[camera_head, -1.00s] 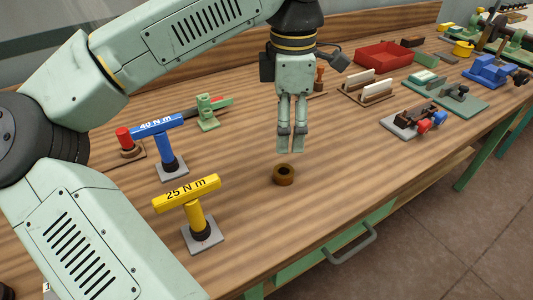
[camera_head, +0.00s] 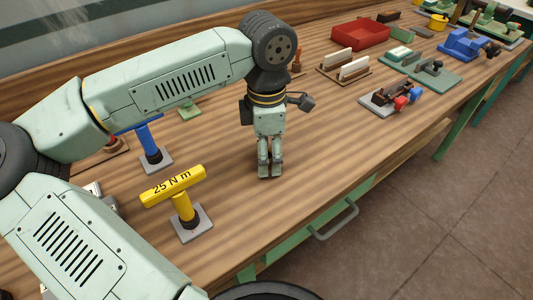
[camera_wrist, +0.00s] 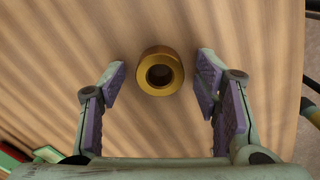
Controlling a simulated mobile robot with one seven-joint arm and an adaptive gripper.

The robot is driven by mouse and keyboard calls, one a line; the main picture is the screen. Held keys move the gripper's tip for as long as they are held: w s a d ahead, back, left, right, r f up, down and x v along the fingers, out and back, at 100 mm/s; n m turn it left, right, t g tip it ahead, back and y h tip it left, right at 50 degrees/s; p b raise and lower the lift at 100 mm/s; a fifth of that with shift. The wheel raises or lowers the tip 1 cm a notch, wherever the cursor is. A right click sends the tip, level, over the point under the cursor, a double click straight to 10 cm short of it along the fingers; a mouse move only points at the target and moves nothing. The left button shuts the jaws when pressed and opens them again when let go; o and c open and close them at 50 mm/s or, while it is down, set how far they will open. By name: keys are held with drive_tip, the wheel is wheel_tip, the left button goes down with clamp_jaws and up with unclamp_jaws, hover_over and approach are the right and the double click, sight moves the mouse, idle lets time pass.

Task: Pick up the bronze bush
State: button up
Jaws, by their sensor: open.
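The bronze bush (camera_wrist: 143,77) is a short ring with a dark hole, seen in the wrist view on the wooden bench. It lies between the lines of my two open fingers, with clear space on both sides, near the level of the fingertips. No contact shows. In the head view the bush is hidden behind my gripper (camera_head: 270,174), which points down close to the bench top.
A yellow 25 N m T-handle (camera_head: 183,208) stands to the left, with a blue T-handle (camera_head: 148,143) behind it. The red tray (camera_head: 360,37) and several fixtures stand at the back right. The bench (camera_head: 330,130) around my gripper is clear.

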drive_tip(key=shift+f, duration=0.1)
drive_tip(key=shift+c, duration=0.2)
clamp_jaws()
idle(0.5)
